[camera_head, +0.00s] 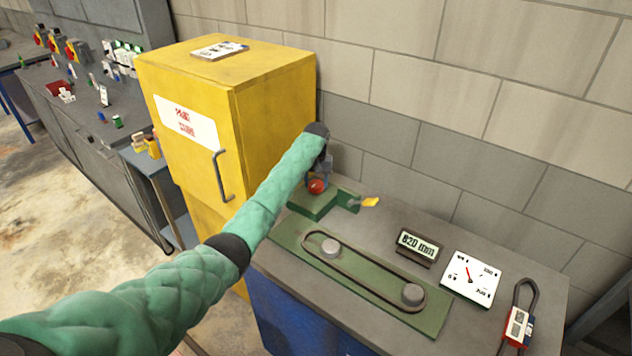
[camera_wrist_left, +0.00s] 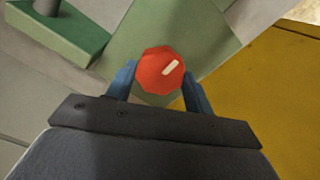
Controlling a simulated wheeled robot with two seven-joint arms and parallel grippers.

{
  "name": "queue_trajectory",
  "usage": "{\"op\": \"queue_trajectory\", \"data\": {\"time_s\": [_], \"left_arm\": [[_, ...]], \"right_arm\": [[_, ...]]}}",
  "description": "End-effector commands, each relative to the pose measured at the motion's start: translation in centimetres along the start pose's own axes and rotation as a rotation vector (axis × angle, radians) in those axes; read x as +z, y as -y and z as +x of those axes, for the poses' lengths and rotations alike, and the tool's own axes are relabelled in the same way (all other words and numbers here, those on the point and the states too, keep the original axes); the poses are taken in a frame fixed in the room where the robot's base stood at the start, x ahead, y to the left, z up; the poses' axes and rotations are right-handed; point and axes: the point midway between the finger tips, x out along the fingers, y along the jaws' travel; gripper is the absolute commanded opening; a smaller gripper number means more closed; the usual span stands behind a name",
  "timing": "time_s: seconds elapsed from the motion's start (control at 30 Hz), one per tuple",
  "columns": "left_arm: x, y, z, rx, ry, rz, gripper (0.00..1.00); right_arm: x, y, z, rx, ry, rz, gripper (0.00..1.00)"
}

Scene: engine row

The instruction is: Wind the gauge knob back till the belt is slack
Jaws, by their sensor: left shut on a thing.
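A red knob (camera_head: 317,187) sits on a green block (camera_head: 314,203) at the back left of the bench. My left gripper (camera_head: 318,180) comes down on it from above. In the left wrist view the red knob (camera_wrist_left: 160,71) with its white mark lies between the two blue fingers of the left gripper (camera_wrist_left: 160,82), which is shut on it. The black belt (camera_head: 365,277) runs around two grey pulleys on a green plate (camera_head: 290,240). A white dial gauge (camera_head: 471,279) has a red needle pointing up and left. A digital display (camera_head: 418,243) reads about 820. My right gripper is not in view.
A yellow cabinet (camera_head: 280,120) stands just left of the bench, close to my left arm. A yellow-tipped lever (camera_head: 369,201) sticks out right of the knob block. A red padlock-like item (camera_head: 517,325) lies at the bench's right. A block wall closes the back.

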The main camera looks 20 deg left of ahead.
Motion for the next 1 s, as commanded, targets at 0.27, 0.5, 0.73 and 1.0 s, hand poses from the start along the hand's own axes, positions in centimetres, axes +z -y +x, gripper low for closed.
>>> {"op": "queue_trajectory", "data": {"time_s": [0.27,0.5,0.73,1.0], "left_arm": [[-0.1,0.0,-0.2,0.001,-0.003,-0.001,0.58],[-0.1,0.0,-0.1,0.0,-0.001,0.0,0.74],[-0.1,0.0,-0.5,0.001,-0.002,0.001,0.74],[-0.2,0.0,-4.2,0.002,-0.004,0.001,0.74]], "right_arm": [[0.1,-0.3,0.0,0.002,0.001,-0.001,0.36],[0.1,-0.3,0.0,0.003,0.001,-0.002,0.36],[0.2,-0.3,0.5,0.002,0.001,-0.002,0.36],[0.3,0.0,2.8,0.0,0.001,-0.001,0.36]]}}
